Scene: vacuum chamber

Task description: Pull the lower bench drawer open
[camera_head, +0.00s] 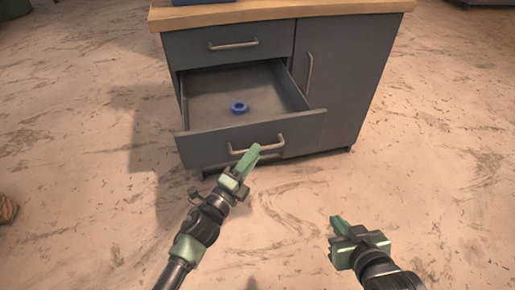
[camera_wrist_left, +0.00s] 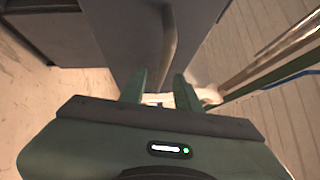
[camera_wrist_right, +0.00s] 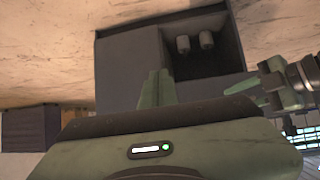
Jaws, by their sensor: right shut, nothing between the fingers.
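The lower bench drawer (camera_head: 198,147) is pulled well out of the grey bench, and a blue ring (camera_head: 239,107) lies on its floor. The drawer's bar handle (camera_head: 272,143) is on its front; it also shows in the left wrist view (camera_wrist_left: 171,42). My left gripper (camera_head: 253,153) is at this handle and covers part of it. Its fingers (camera_wrist_left: 160,85) are apart, with the handle in line with the gap; I cannot tell whether they touch it. My right gripper (camera_head: 337,222) is shut and empty, low over the floor, away from the bench; its fingers (camera_wrist_right: 155,88) are together.
The upper drawer (camera_head: 228,42) and the right-hand door (camera_head: 335,70) of the bench are closed. The wooden top (camera_head: 280,9) carries a blue item at its left. A brown object (camera_head: 7,208) lies at the left edge. The floor around the bench is clear.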

